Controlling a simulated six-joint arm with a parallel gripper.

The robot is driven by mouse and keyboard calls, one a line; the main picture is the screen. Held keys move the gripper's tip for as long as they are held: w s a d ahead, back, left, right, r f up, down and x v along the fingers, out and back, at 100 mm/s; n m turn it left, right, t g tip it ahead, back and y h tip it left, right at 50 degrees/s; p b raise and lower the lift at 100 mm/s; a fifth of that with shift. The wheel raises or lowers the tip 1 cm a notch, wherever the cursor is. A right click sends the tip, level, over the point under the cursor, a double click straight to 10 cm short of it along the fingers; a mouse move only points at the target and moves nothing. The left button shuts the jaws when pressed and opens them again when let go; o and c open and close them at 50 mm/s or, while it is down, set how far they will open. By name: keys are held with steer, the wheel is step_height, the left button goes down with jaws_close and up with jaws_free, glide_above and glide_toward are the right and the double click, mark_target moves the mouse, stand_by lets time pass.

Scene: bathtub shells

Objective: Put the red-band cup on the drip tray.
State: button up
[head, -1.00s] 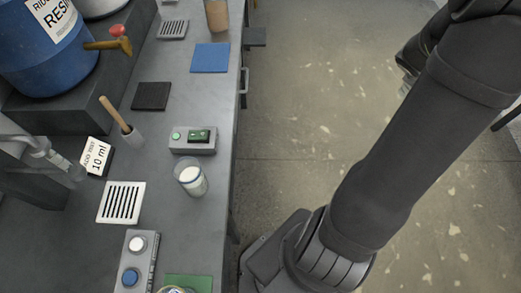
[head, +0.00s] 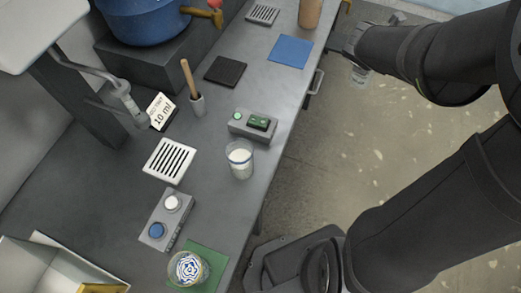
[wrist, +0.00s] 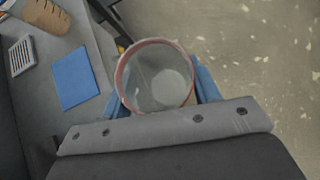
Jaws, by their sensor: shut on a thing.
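My gripper (head: 355,50) is shut on the red-band cup (wrist: 155,80), a clear cup with a red band at its rim. The wrist view looks into the cup, which seems empty, with blue fingers (wrist: 207,85) on both sides. In the head view, the cup (head: 360,76) hangs over the floor, right of the counter, partly hidden by the gripper. A white slotted drip tray (head: 151,165) lies on the counter below the spout by the "10 ml" card. A similar slotted tray (head: 262,14) lies at the far end, also in the wrist view (wrist: 20,57).
A glass of white stuff (head: 239,160), a green-button box (head: 236,124), a two-button box (head: 165,218) and a patterned cup (head: 187,268) stand on the counter. A blue mat (head: 290,51) and black mat (head: 225,71) lie flat. A pestle (head: 190,80) stands upright.

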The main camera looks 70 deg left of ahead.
steer(key=s+a+r+n+g+y, duration=0.1)
steer(key=s+a+n+g+y, duration=0.15)
steer(key=s, duration=1.05)
steer(key=s+a+r+n+g+y, duration=0.1)
steer(key=s+a+n, duration=0.25)
steer(key=s, duration=1.05)
steer(key=shift+s+a+f, duration=0.75)
steer(key=shift+s+f, duration=1)
steer(key=shift+s+a+f, duration=0.7)
steer(key=shift+s+f, duration=1)
steer(key=shift+f, duration=0.05)
steer(key=shift+s+a+f, duration=0.75)
steer(key=shift+s+f, duration=1)
steer(key=shift+f, duration=0.15)
steer(key=o, duration=0.8)
